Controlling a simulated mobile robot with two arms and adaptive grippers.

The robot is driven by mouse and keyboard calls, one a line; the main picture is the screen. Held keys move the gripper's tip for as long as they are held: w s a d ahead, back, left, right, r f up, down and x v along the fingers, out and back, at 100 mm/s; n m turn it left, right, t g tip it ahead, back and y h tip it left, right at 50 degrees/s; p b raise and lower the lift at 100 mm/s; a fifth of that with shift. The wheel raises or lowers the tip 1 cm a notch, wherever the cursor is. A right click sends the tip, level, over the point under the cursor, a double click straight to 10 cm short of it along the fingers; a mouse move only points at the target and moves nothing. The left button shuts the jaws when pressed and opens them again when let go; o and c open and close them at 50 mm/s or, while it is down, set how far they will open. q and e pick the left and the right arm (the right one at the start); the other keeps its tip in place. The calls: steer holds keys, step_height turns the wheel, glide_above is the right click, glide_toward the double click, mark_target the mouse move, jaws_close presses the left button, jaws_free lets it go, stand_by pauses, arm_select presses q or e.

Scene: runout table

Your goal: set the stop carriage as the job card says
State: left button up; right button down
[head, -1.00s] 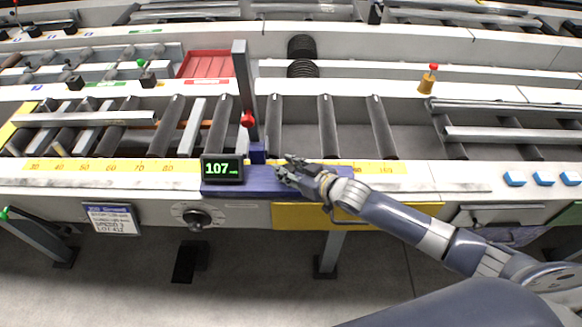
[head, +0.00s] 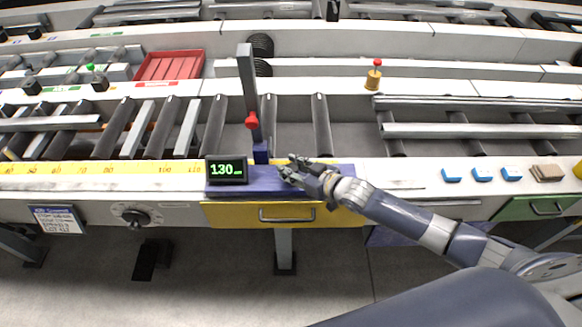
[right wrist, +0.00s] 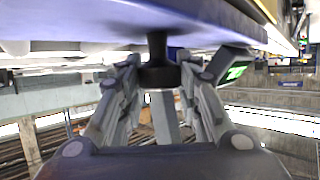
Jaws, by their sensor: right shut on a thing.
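The stop carriage (head: 268,184) is a blue-purple block on the front rail, with a tall grey upright (head: 247,85) and a red clamp knob (head: 251,121). Its display (head: 227,170) reads 130 in green. A yellow scale (head: 90,169) runs along the rail, with marks up to about 110 visible left of the carriage. My right gripper (head: 287,170) is at the carriage's right half. In the right wrist view its fingers are shut on a black knob (right wrist: 158,73) attached to the carriage. The job card (head: 56,219) hangs at the lower left; its print is too small to read surely.
A dial (head: 136,216) sits on the front panel, and a yellow drawer (head: 240,214) is below the carriage. Blue blocks (head: 482,174) and brown pieces (head: 546,172) lie on the ledge at right. A red tray (head: 168,66) stands behind.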

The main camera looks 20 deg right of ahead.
steer(key=shift+d, duration=0.1)
steer(key=c, duration=1.2)
jaws_free()
steer(key=shift+v, duration=6)
